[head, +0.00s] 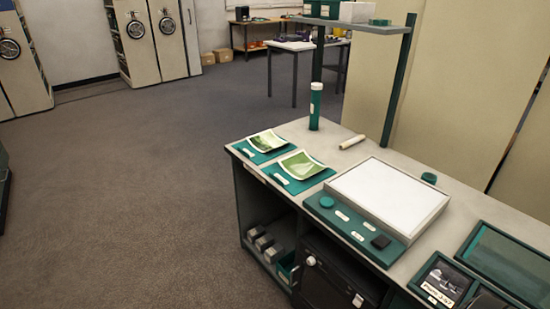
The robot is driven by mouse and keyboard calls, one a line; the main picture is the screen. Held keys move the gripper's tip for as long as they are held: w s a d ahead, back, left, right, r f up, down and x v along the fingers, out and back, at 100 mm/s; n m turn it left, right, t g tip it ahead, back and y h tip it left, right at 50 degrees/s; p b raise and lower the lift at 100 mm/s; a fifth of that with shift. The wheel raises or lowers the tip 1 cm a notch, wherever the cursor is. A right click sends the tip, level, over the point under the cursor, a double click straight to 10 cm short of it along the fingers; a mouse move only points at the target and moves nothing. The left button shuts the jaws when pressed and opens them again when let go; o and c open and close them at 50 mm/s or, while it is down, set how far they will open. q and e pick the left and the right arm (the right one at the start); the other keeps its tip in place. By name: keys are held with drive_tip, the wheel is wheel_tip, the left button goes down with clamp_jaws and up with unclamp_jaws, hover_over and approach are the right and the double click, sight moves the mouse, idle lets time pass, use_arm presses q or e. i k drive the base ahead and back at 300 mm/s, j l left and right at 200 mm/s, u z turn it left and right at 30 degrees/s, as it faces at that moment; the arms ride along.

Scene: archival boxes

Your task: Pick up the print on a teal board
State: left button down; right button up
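Two curled prints lie on teal boards at the left end of the grey workbench. The farther print (267,141) is green and pale and rests on a teal board (249,152). The nearer print (301,164) is green with a pale border and rests on a second teal board (284,181), just right of the first. Each board has a small white label on its front part. Neither of my grippers shows in this view.
Right of the boards stands a white light panel (390,196) with a teal control strip (351,228). Behind are a teal tube (315,106), a cream roll (352,142) and a shelf post (398,82). Open carpet (130,190) lies left of the workbench (480,212).

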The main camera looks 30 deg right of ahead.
sight(298, 172)
drive_tip(key=i+j+z, duration=0.1)
drive_tip(key=i+z, duration=0.3)
drive_tip(key=i+j+z, duration=0.2)
drive_tip(key=i+z, duration=0.15)
drive_tip(key=i+j+z, duration=0.4)
drive_tip(key=i+l, duration=0.05)
drive_tip(key=l, duration=0.05)
